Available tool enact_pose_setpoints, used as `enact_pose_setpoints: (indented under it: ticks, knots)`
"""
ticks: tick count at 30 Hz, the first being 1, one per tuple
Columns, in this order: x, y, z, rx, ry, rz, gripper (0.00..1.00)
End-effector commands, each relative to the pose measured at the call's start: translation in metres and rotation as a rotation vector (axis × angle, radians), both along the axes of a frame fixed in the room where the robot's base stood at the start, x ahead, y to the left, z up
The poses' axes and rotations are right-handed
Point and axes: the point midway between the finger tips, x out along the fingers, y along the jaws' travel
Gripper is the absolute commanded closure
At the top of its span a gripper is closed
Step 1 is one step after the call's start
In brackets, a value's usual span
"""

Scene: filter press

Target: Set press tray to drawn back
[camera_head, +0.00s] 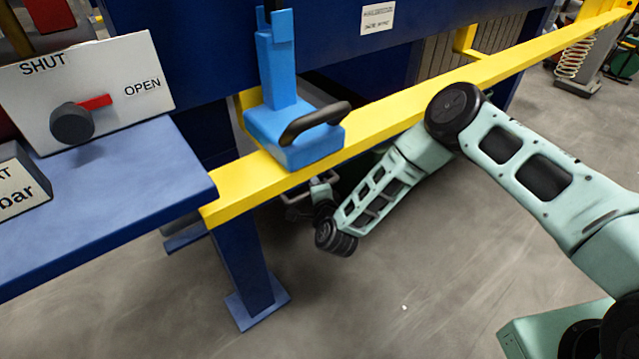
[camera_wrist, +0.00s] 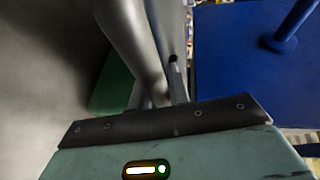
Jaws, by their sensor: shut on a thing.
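My gripper (camera_head: 318,192) is low under the yellow rail, beside the blue leg, and is small and partly dark in the head view. It is shut on a grey bar handle (camera_head: 296,198), which looks like the pull of the press tray. The tray's body is hidden behind the rail and my arm, so I cannot tell how far out it stands. In the wrist view a large grey metal bar (camera_wrist: 138,45) runs up from the gripper's dark mount. The fingertips are not clear there.
The yellow rail (camera_head: 400,118) crosses above my forearm. A blue block with a dark handle (camera_head: 293,140) sits on it. A blue leg (camera_head: 243,262) stands left of my gripper. A SHUT/OPEN panel (camera_head: 130,65) is at upper left. Grey floor (camera_head: 400,285) in front is clear.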

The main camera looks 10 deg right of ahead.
Motion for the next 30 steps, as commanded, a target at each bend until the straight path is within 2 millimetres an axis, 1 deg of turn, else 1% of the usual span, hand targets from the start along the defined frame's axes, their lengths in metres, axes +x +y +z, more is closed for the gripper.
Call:
enact_pose_setpoints:
  ticks: [1,8,9,10,11,18,22,26,30]
  knots:
    - [-0.003,0.004,-0.002,0.002,0.006,0.009,1.0]
    - [-0.005,0.006,-0.002,0.004,0.008,0.014,1.0]
    - [-0.005,0.007,-0.002,0.003,0.008,0.015,0.71]
    - [-0.004,0.006,-0.002,0.003,0.008,0.014,0.62]
    - [-0.004,0.006,-0.002,0.003,0.008,0.014,0.6]
    - [-0.003,0.004,-0.001,0.002,0.004,0.009,0.6]
    - [-0.008,0.003,0.001,0.002,0.006,0.01,0.6]
    - [-0.026,0.001,0.005,0.002,0.007,0.011,0.6]
    - [-0.057,-0.002,0.012,0.001,0.009,0.012,0.6]
